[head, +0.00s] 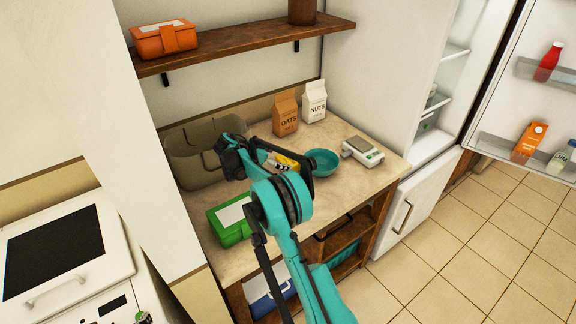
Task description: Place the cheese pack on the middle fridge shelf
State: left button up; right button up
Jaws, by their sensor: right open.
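A small yellow pack (287,163), which looks like the cheese pack, lies on the counter and is partly hidden behind my right arm. My right gripper (232,152) is open over the counter, to the left of the yellow pack and near the beige bin. I see nothing between its fingers, though they are small and dark here. The fridge stands open at the right. Its shelves (455,51) show only at their edges, and the inside is mostly hidden by the side wall. My left gripper is out of view.
The counter holds a beige bin (185,165), a green box (229,226), a teal bowl (323,161), a scale (363,151), an oats bag (285,114) and a nuts bag (314,102). A wooden shelf (245,45) hangs above. The open fridge door (499,100) holds bottles and a carton.

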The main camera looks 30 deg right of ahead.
aim_at(288, 159)
jog(key=b+x, duration=0.2)
jog(key=x, duration=0.3)
jog(key=shift+w+d+r, duration=0.1)
jog(key=shift+r, duration=0.1)
jog(key=shift+c, duration=0.3)
jog(key=shift+r, duration=0.1)
jog(key=c, duration=1.3)
